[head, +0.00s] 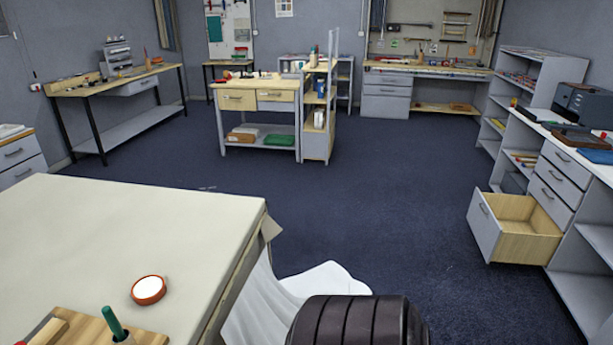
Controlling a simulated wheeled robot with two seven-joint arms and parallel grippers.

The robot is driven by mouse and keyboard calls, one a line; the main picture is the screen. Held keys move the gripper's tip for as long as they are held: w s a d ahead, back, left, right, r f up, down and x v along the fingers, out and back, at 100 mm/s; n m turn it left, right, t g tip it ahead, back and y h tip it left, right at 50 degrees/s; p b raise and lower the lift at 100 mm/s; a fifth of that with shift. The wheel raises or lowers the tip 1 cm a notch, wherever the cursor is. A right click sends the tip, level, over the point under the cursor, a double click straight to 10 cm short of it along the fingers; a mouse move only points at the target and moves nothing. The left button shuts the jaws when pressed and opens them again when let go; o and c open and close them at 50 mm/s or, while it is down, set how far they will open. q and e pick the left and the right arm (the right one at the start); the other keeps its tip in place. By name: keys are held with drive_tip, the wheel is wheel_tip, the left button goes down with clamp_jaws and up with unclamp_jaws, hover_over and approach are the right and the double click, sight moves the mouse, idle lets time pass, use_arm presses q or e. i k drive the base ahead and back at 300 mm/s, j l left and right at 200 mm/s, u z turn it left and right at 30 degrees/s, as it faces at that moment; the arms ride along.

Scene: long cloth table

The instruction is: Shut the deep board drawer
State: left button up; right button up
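The deep board drawer (484,226) is the lowest drawer of the grey drawer unit at the right. It is pulled far out and stands open. Its front is grey with a small handle, and its inside is pale wood and looks empty. Neither of my grippers shows in the head view. A dark ribbed rounded part at the bottom edge shows no fingers.
A cloth-covered table (110,240) fills the lower left, with a round orange-rimmed dish (148,290) and a wooden board (85,330) on it. White cloth (275,300) hangs and spreads on the floor. Blue carpet (390,215) is clear before the open drawer.

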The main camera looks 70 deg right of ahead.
sight(506, 228)
drive_tip(key=z, duration=3.6)
drive_tip(key=i+z, duration=0.15)
drive_tip(key=i, duration=0.5)
